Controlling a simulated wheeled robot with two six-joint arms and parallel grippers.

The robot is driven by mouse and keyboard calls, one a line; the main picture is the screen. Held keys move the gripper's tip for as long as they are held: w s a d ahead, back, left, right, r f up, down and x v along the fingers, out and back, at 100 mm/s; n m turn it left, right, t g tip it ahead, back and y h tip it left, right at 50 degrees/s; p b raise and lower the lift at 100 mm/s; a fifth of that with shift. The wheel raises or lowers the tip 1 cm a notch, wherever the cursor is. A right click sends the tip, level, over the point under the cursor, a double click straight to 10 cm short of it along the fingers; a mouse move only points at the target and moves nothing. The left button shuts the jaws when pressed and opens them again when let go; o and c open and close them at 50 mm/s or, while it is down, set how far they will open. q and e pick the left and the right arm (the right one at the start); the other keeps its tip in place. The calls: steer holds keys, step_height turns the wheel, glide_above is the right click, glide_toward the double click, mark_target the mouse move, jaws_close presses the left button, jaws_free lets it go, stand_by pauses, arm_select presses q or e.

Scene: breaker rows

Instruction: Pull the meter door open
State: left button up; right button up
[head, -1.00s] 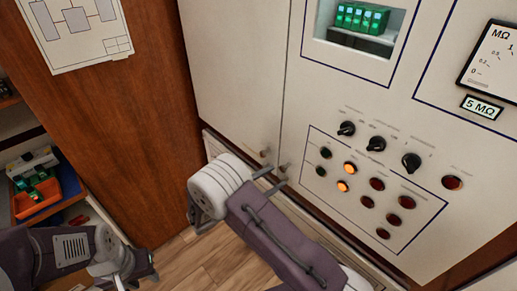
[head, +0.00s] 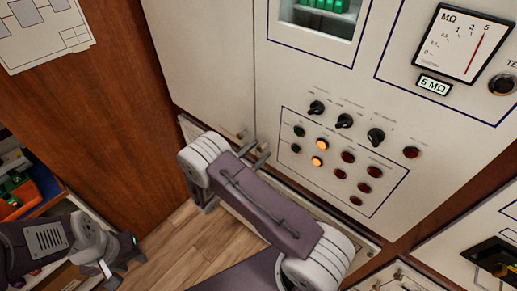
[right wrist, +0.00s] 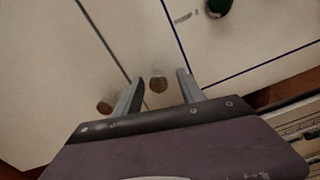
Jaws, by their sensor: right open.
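The meter door looks to be the pale cabinet panel (head: 278,85) right of a vertical seam, bearing the MΩ meter (head: 463,43). A small round knob (head: 262,144) sits at its lower left corner by the seam. My right gripper (head: 254,155) is open at that corner. In the right wrist view this knob (right wrist: 158,83) lies between the spread fingers (right wrist: 156,92), with gaps on both sides. A second knob (right wrist: 105,107), left of the seam, is outside the left finger. My left gripper (head: 108,272) hangs at lower left, its jaws unclear.
A plain pale door (head: 200,50) adjoins on the left, beside a wooden side wall (head: 120,110). Black rotary switches (head: 344,121) and lamps (head: 320,144) are right of my right gripper. A shelf with an orange bin (head: 8,207) is at far left. Wooden floor (head: 180,240) shows below.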

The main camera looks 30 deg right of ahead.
steer(key=shift+w+f, duration=0.15)
steer(key=shift+w, duration=0.15)
steer(key=c, duration=1)
jaws_close()
